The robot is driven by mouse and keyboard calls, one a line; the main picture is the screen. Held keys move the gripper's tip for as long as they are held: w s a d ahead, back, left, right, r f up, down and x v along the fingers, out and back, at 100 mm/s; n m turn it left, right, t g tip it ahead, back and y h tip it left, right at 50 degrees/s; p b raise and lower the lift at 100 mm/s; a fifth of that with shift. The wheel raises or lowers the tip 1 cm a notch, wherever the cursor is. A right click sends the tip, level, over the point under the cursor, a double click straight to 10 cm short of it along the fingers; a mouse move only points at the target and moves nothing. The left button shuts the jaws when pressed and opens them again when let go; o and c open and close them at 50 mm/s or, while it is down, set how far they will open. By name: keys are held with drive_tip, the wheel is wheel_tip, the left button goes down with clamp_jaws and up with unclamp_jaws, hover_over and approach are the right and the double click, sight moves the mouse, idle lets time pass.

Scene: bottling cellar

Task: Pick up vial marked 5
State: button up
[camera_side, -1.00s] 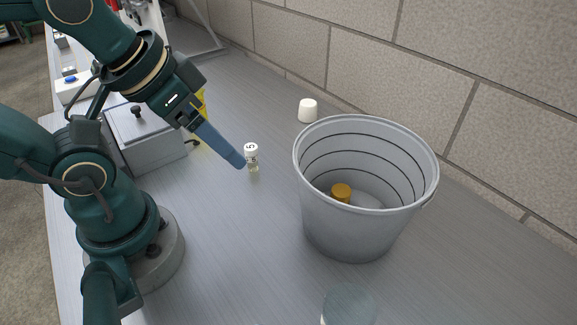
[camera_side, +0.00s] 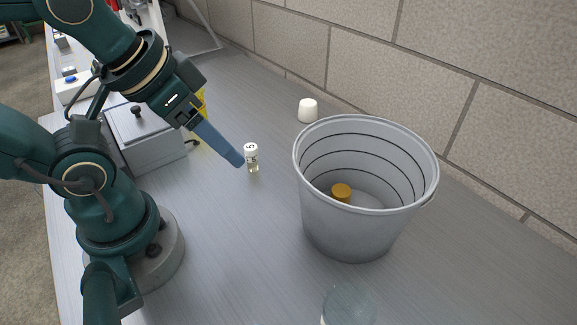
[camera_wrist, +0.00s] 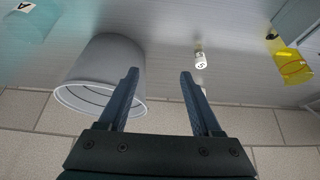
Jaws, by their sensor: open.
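The vial marked 5 (camera_side: 252,158) is a small clear vial with a white cap and a dark 5 on it. It stands upright on the bench, left of the bucket. In the wrist view the vial (camera_wrist: 200,57) shows beyond the tip of the right finger, apart from it. My gripper (camera_side: 240,163) is just left of the vial in the side view, pointing down and to the right. In the wrist view my gripper (camera_wrist: 159,76) has its two blue fingers wide apart with nothing between them.
A grey bucket (camera_side: 320,225) with an orange-capped item (camera_side: 341,192) inside stands right of the vial. A white cup-like object (camera_side: 308,110) stands near the wall. A grey lidded box (camera_side: 150,150) and a yellow object (camera_wrist: 292,66) are nearby. A clear round object (camera_side: 349,305) is in front.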

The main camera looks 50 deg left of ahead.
drive_tip(key=s+a+f+m+g+y, duration=0.1)
drive_tip(key=a+f+m+g+y, duration=0.3)
drive_tip(key=a, duration=0.5)
drive_tip(key=m+t+y, duration=0.4)
drive_tip(key=m+y, duration=0.4)
drive_tip(key=m, duration=0.6)
hover_over(250, 158)
drive_tip(key=s+a, duration=0.2)
drive_tip(key=a, duration=0.1)
wheel_tip(250, 158, down, 4)
drive_tip(key=r, duration=0.1)
drive_tip(key=f+m, duration=0.1)
drive_tip(key=w+d+f+m+t, duration=0.1)
drive_tip(key=w+f+m, duration=0.1)
drive_tip(key=shift+w+d+f+m+t+h, duration=0.1)
drive_tip(key=shift+w+d+m+t+h, duration=0.05)
drive_tip(key=shift+d+m+t+h, duration=0.2)
drive_tip(key=f+m, duration=0.1)
drive_tip(key=d+f+m, duration=0.1)
drive_tip(key=f+m, duration=0.1)
drive_tip(key=shift+d+f+t+h, duration=0.2)
drive_tip(key=shift+d+t+h, duration=0.05)
drive_tip(key=shift+d+t, duration=0.1)
drive_tip(key=shift+s+f+m, duration=0.25)
drive_tip(key=shift+f+m, duration=0.05)
drive_tip(key=shift+m, duration=0.15)
drive_tip(key=shift+x, duration=2.45)
